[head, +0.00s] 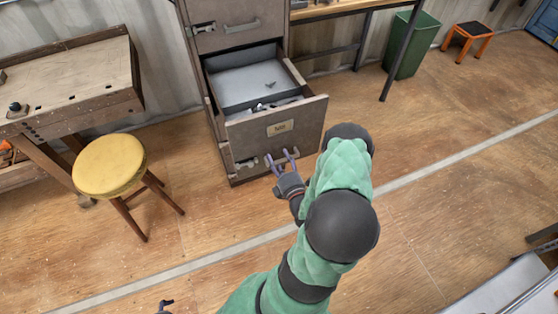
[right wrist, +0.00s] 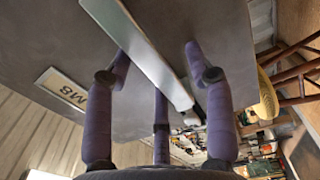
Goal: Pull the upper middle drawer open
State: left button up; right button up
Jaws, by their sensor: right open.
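The grey metal cabinet (head: 217,130) stands at the top centre. A drawer (head: 315,112) below its top visible drawer is pulled out, showing its inside. Its front bears a label (head: 280,127) and, lower down, a bar handle (head: 291,156). In the right wrist view the label (right wrist: 62,91) reads M8 and the handle (right wrist: 140,50) runs diagonally. My right gripper (head: 283,157) is at this handle, open, with its purple fingers on either side of the bar, apart from a firm grip. A dark tip of my left gripper (head: 165,305) shows at the bottom edge; its jaws are unclear.
A yellow-topped stool (head: 108,165) and a wooden workbench (head: 70,78) stand left of the cabinet. A green bin (head: 412,45) and an orange-legged stool (head: 468,40) stand at the back right.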

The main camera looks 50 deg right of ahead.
jog(key=v, duration=1.2)
jog(key=shift+w+f, duration=0.1)
dwell(0.5)
jog(key=w+a+f+m+g+y+p, duration=0.2)
jog(key=w+a+f+m+g+y, duration=0.3)
jog(key=w+a+f+m+y, duration=0.5)
jog(key=s+a+f+m+g+y, duration=0.1)
jog(key=a+g, duration=0.4)
jog(key=a, duration=0.6)
jog(key=s+a+f+m+g+y, duration=0.2)
jog(key=a+g, duration=0.3)
jog(key=a, duration=0.5)
jog(key=shift+a+f+m+p, duration=0.35)
jog(key=shift+f+m, duration=0.25)
